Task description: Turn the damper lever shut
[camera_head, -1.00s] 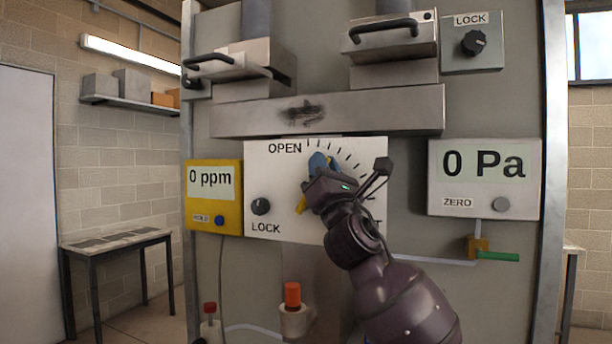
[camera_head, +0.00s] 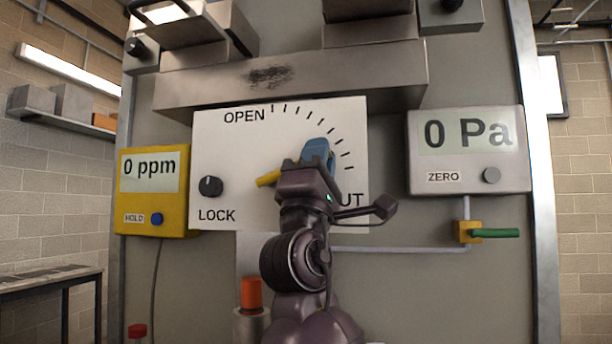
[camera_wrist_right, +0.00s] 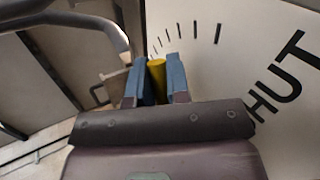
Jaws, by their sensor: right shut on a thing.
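The white damper plate (camera_head: 235,150) carries a dial arc of black ticks from OPEN at upper left to SHUT at lower right; the first letters of SHUT are hidden by my gripper. The yellow damper lever (camera_head: 268,179) shows only its left end in the head view, the rest behind my right gripper (camera_head: 318,151). In the right wrist view the yellow lever (camera_wrist_right: 156,82) stands between the two blue fingers of the right gripper (camera_wrist_right: 155,84), which is shut on it. The lever slants up to the right, toward the lower ticks. My left gripper is not in view.
A black LOCK knob (camera_head: 210,187) sits on the plate's left. A yellow ppm meter (camera_head: 150,205) is at left, a Pa gauge (camera_head: 470,160) at right, with a green-handled valve (camera_head: 495,233) below. A metal ledge (camera_head: 290,85) juts out above the plate.

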